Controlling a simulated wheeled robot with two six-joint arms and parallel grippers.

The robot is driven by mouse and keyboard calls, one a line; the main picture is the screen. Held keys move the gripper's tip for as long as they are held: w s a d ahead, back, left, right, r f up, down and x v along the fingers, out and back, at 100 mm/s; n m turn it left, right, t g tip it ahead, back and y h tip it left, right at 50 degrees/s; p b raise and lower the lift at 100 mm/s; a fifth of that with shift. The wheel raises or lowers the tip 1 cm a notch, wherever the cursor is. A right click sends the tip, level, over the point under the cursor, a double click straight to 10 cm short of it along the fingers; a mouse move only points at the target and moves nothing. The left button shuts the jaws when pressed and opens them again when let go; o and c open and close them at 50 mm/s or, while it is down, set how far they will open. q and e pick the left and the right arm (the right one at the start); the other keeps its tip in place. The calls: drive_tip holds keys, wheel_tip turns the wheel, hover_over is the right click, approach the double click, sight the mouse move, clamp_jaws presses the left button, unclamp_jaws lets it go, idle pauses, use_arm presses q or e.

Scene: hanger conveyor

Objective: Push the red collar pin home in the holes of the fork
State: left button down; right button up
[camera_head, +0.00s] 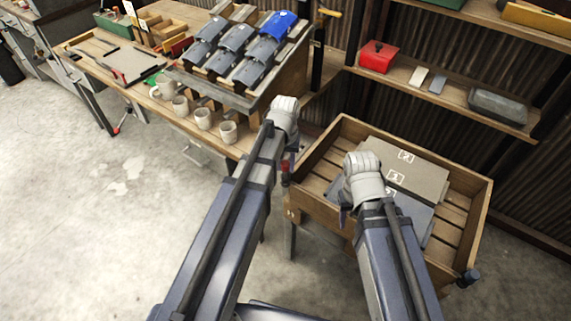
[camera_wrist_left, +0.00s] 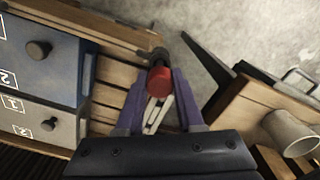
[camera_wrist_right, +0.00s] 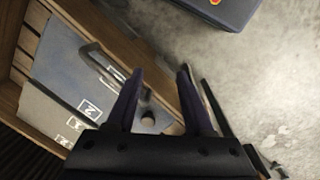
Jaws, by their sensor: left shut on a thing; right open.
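The red collar pin (camera_wrist_left: 159,82) is between the fingertips of my left gripper (camera_wrist_left: 158,92), which is shut on it. A dark rounded part (camera_wrist_left: 158,57) lies just beyond the red collar at the crate's edge; I cannot tell if it belongs to the fork. The fork and its holes cannot be made out clearly. In the head view, the left gripper (camera_head: 287,163) is at the near left corner of the wooden crate, with a little red showing. My right gripper (camera_head: 345,215) is open and empty in front of the grey panels, over the crate's near side.
The wooden crate (camera_head: 318,150) holds several numbered grey panels (camera_head: 412,165). A workbench with mugs (camera_head: 203,119) and a rack of grey and blue parts (camera_head: 233,42) stands left. A shelf with a red box (camera_head: 378,57) is behind. The concrete floor (camera_head: 110,180) at left is clear.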

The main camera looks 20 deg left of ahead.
use_arm(q)
drive_tip(key=shift+f+b, duration=1.5)
idle(2.9)
drive_tip(key=shift+c, duration=2.3)
unclamp_jaws()
drive_tip(key=shift+r, duration=0.15)
wheel_tip(320, 180, up, 8)
drive_tip(key=p, duration=0.8)
drive_tip(key=shift+f, duration=0.2)
drive_tip(key=s+d+r+m+p, duration=0.1)
drive_tip(key=s+d+m, duration=0.1)
drive_tip(key=s+d, duration=0.3)
drive_tip(key=s+d+r+m+y+p, duration=0.1)
drive_tip(key=s+d+r+m+p, duration=0.1)
drive_tip(key=s+d, duration=0.3)
drive_tip(key=s+m, duration=0.1)
drive_tip(key=s, duration=0.3)
drive_tip(key=shift+s+d+r, duration=0.2)
drive_tip(key=shift+d+r, duration=0.05)
